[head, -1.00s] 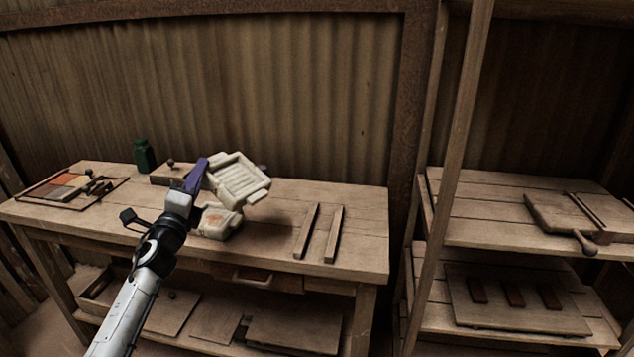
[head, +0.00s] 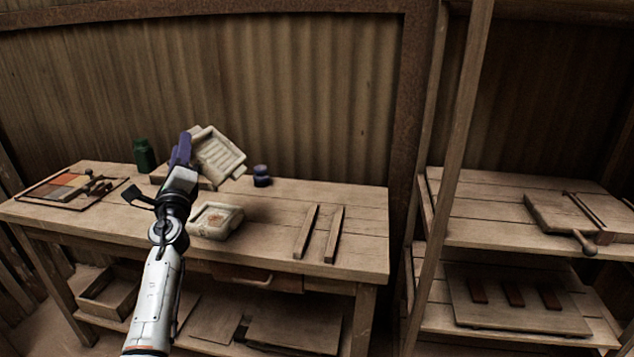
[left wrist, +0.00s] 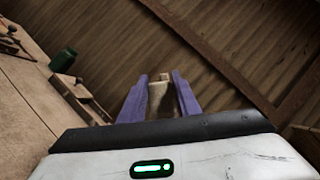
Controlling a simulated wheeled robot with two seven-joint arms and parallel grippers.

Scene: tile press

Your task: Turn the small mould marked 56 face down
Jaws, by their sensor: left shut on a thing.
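A pale, block-like mould (head: 219,156) with a ribbed hollow face and lugs is held above the workbench. It is tilted, and its ribbed face shows to the head camera. My left gripper (head: 186,147), with purple fingers, is shut on its left side. In the left wrist view the mould's pale edge (left wrist: 159,98) sits between the two fingers (left wrist: 160,90). A second pale mould (head: 216,222) with an orange-brown mark inside rests on the bench below, apart from the held one. I cannot read a number on either mould. My right gripper is out of view.
The workbench (head: 272,226) has two wooden strips (head: 320,234) at right. A dark blue jar (head: 262,176) and a green jar (head: 144,155) stand at the back. A shelf rack (head: 480,222) stands at right.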

